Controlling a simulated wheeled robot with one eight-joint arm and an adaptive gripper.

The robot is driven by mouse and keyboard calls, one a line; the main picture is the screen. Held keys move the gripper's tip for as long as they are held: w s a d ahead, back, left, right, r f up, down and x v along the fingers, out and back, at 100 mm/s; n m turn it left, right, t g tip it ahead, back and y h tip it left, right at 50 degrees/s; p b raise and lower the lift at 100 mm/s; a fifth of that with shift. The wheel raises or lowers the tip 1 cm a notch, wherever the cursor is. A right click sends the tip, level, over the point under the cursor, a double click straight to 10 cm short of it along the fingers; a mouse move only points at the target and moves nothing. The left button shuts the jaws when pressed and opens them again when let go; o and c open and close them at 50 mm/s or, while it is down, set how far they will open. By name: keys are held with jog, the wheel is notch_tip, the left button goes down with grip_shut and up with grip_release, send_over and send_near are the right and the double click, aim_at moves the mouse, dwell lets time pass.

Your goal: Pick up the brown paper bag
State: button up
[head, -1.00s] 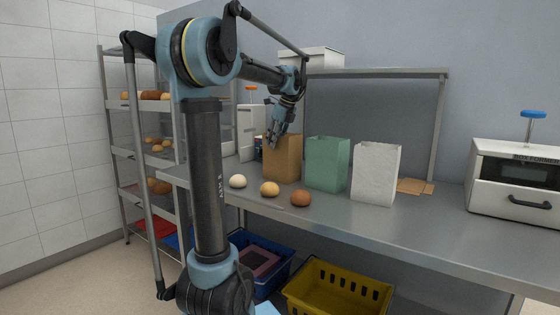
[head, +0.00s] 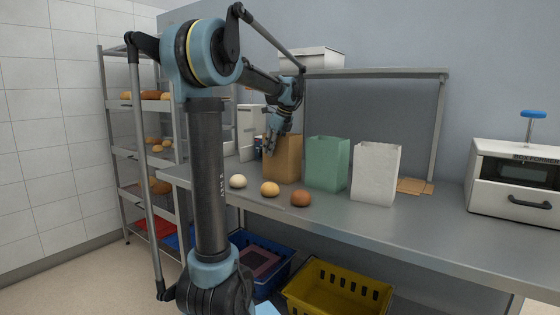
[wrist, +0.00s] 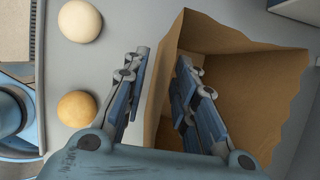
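The brown paper bag (head: 287,160) stands upright and open-topped on the steel table, left of a green bag. In the wrist view the brown bag (wrist: 235,62) is seen from above into its empty inside. My gripper (head: 270,150) is at the bag's left upper edge. In the wrist view my gripper (wrist: 159,60) has its fingers apart, one outside the bag's left wall and one inside the mouth. The wall runs between them. Whether either finger touches the paper I cannot tell.
A green bag (head: 327,163) and a white bag (head: 376,173) stand to the right. Several buns, including a pale bun (head: 238,181), lie in front. A shelf (head: 370,72) spans above the table's back.

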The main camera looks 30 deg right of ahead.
jog(key=shift+f, duration=0.1)
dwell(0.3)
grip_shut()
